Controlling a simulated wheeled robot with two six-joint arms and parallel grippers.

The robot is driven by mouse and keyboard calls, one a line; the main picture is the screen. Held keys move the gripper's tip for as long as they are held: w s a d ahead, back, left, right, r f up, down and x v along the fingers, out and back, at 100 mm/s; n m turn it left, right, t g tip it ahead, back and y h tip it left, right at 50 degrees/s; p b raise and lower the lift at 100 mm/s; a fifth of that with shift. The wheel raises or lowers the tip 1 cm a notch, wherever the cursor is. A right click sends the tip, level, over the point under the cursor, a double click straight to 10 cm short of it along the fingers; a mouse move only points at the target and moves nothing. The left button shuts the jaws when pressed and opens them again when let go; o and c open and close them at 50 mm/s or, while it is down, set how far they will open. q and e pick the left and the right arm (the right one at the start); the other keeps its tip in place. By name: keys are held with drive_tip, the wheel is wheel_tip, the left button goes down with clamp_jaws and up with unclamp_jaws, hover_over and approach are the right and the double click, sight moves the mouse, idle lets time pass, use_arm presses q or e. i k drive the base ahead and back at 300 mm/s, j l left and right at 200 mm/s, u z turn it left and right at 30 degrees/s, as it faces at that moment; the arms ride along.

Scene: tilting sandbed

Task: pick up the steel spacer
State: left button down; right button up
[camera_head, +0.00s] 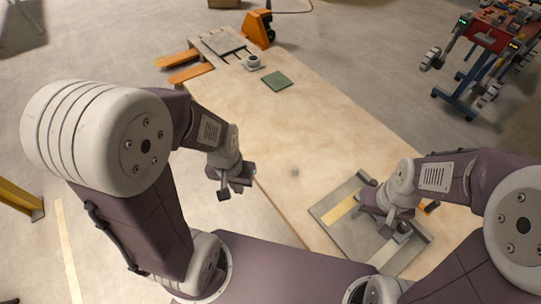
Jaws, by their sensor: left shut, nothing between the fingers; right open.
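My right gripper (393,222) is open, over the grey tray (327,223) to the right of and nearer than the piece. The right arm hides part of the tray's inside.
The tray holds a yellow strip (342,209). A dark and orange item (429,207) shows at its right side. The middle of the table (310,125) is clear.

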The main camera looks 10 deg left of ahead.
sight(295, 170)
drive_tip(key=u, duration=0.15)
drive_tip(key=i+j+z, duration=0.15)
drive_tip(key=z, duration=1.35)
drive_tip(key=u, duration=1.4)
drive_tip(key=i+j+z, duration=0.15)
drive_tip(key=j+z, duration=0.15)
drive_tip(key=z, duration=0.2)
drive_tip(key=i+j+z, duration=0.1)
drive_tip(key=j+z, duration=0.65)
drive_tip(key=z, duration=0.2)
drive_tip(key=j+z, duration=0.5)
drive_tip(key=i+l, duration=0.05)
drive_tip(key=l, duration=0.05)
